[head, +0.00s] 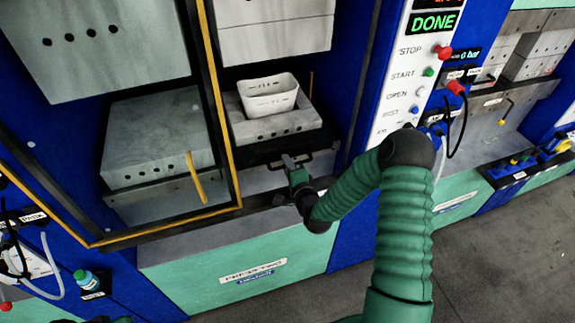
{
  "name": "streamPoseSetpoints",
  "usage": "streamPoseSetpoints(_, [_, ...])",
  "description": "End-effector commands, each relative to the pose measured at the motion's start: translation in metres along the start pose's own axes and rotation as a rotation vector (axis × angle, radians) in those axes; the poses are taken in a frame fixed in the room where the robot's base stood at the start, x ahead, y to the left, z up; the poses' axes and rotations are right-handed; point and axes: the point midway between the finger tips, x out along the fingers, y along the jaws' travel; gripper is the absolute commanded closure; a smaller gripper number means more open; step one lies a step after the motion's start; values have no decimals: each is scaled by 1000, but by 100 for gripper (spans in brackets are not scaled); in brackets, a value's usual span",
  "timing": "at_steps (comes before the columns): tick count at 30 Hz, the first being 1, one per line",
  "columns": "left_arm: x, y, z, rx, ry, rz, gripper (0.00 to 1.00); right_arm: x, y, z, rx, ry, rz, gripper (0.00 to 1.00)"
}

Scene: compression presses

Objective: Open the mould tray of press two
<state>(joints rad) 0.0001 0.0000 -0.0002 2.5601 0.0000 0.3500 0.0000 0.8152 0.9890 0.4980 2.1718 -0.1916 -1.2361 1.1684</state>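Press two, marked by a label (253,270) on its green front, holds a grey mould block (273,132) with a white bin-shaped piece (268,96) standing in it. The dark mould tray (262,152) lies under the block, inside the press, with a dark bar handle (306,157) at its front edge. My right gripper (289,161) is at that handle, reaching in from the lower right. Its fingers are small and dark against the handle, so their grip is unclear. My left gripper is not in view; a bit of green shows at the bottom left edge.
A yellow-edged door frame (222,130) stands left of the tray, with a yellow handle (195,178). The control panel (405,75) at the right reads DONE. Another press (500,100) stands further right. The grey floor is clear at lower right.

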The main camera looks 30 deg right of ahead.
Motion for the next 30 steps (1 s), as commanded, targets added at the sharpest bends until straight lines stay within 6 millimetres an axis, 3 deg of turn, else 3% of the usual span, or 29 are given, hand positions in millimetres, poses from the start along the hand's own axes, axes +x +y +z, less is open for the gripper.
streamPoseSetpoints(1, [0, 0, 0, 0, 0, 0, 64, 0, 0, -1, 0, 1, 0, 84])
streamPoseSetpoints(5, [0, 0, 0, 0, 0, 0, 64, 0, 0, -1, 0, 2, 1, 100])
streamPoseSetpoints(30, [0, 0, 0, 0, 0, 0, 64, 0, 2, -5, -1, 9, 3, 100])
